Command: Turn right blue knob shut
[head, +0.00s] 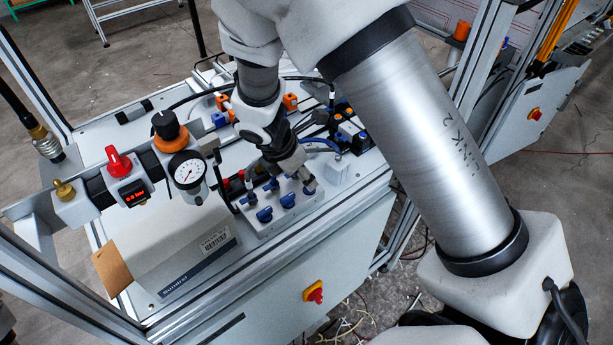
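A light grey valve block (275,224) on the bench carries several small blue knobs in rows. In the front row, the left blue knob (264,215) and the middle blue knob (288,201) show clearly. The right blue knob (309,190) is partly hidden under my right gripper (302,178). The gripper points down at the block's right end, with its fingertips at or just above that knob. Whether they touch it, and whether they are open or shut, I cannot tell. My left gripper is not in view.
Left of the block stand a pressure gauge (187,170), a red knob (118,161) and a grey box (180,250). Orange and blue fittings and black cables lie behind the gripper. A red-and-yellow switch (314,292) is on the front panel. Metal posts frame the bench.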

